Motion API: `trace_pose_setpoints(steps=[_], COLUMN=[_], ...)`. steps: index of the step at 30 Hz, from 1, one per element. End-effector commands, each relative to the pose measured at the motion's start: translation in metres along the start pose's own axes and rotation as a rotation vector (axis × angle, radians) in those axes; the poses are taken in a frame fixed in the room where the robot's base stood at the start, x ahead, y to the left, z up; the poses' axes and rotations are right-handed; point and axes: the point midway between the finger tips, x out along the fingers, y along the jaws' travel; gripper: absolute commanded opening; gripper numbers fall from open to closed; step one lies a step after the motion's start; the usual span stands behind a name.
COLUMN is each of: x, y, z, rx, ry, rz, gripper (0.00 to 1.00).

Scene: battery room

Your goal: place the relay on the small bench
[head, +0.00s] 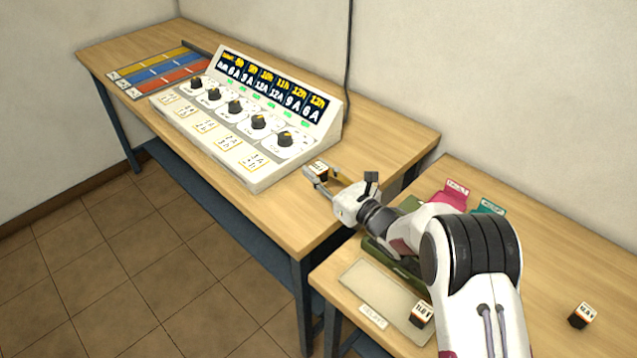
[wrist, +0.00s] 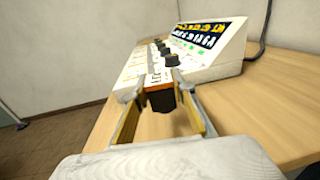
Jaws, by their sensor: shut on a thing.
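My gripper (head: 322,174) is shut on a small black relay (head: 319,168) with an orange band and a white printed top. The relay also shows between the fingers in the wrist view (wrist: 160,98). It is at the right end of the wooden bench (head: 275,215) that bears the console, just off the console's near right corner. I cannot tell whether it touches the bench top. A second wooden bench (head: 545,250) stands to the right, under my arm. I cannot tell which bench is the small one.
The console (head: 255,115) has several dials and a lit display. Coloured strips (head: 158,72) lie at the far left. On the right bench are a pale mat (head: 375,285) with a similar relay (head: 420,315), another relay (head: 582,316), a pink holder (head: 450,197) and a teal one (head: 488,207).

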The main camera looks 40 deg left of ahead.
Motion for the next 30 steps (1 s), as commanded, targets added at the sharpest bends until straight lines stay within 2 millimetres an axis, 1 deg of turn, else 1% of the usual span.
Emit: trace_pose_setpoints(steps=[14,17,24,30], x=[0.000,0.000,0.000,0.000], y=[0.000,0.000,0.000,0.000], z=[-0.005,-0.012,-0.035,-0.041], rx=[0.000,0.001,0.001,-0.001], ry=[0.000,0.001,0.000,-0.001], rz=[0.000,0.000,0.001,0.000], gripper=[0.00,0.00,0.00,0.00])
